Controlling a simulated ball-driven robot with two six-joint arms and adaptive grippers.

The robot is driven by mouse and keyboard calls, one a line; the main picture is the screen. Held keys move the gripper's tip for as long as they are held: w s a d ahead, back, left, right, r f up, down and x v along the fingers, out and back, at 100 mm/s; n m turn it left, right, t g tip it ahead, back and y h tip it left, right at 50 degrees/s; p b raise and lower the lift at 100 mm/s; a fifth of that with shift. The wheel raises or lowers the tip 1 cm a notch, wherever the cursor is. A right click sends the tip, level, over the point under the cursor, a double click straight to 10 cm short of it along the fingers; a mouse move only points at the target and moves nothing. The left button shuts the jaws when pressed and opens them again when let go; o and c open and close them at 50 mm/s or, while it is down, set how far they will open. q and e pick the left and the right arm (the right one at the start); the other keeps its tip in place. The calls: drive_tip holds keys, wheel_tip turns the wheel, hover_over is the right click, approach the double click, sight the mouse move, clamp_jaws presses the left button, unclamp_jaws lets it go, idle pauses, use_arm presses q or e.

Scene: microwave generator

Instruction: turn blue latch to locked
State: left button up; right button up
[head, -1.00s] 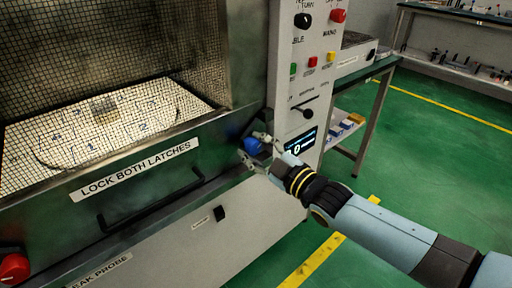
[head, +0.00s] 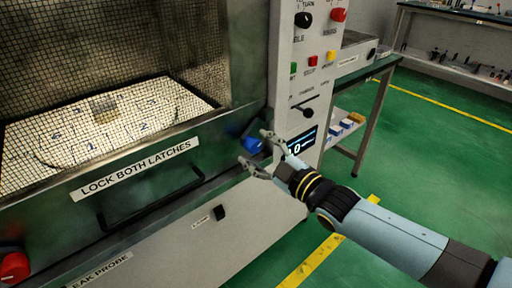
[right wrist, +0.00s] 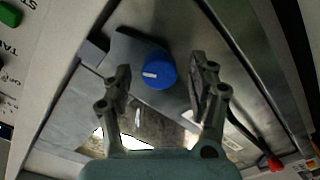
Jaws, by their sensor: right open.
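The blue latch (head: 253,145) is a round knob at the right end of the dark door front, beside the control column. In the right wrist view the blue latch (right wrist: 158,72) shows a white pointer line running roughly sideways on its face. My right gripper (head: 257,152) is open, with its fingers close in front of the latch. In the right wrist view the right gripper's fingers (right wrist: 160,80) are spread, one on each side of the knob, with gaps showing and nothing held. My left gripper is not in view.
A red knob (head: 14,267) sits at the lower left of the door. A dark handle bar (head: 150,199) juts out below the "LOCK BOTH LATCHES" label (head: 135,169). The control column (head: 302,90) with buttons and a screen stands right of the latch.

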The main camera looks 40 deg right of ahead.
drive_tip(key=s, duration=1)
drive_tip(key=shift+s+d, duration=0.35)
drive_tip(key=shift+d, duration=0.1)
drive_tip(key=s+f+m+g+h+b, duration=0.15)
drive_tip(key=s+f+g, duration=0.25)
drive_tip(key=f, duration=0.9)
drive_tip(key=s+f+m+g, duration=0.2)
drive_tip(key=s+f+g, duration=0.1)
drive_tip(key=f, duration=0.9)
drive_tip(key=s+f+m+g, duration=0.2)
drive_tip(key=s+f, duration=0.3)
drive_tip(key=s, duration=0.4)
drive_tip(key=s+f+m+g, duration=0.2)
drive_tip(key=s+f+g, duration=0.2)
drive_tip(key=s, duration=0.5)
drive_tip(key=s+f+m+g, duration=0.2)
drive_tip(key=s+f+g, duration=0.2)
drive_tip(key=s+f, duration=0.3)
drive_tip(key=shift+s+a+f, duration=0.25)
drive_tip(key=shift+s+a, duration=0.15)
drive_tip(key=shift+s, duration=0.8)
drive_tip(key=shift+h, duration=0.25)
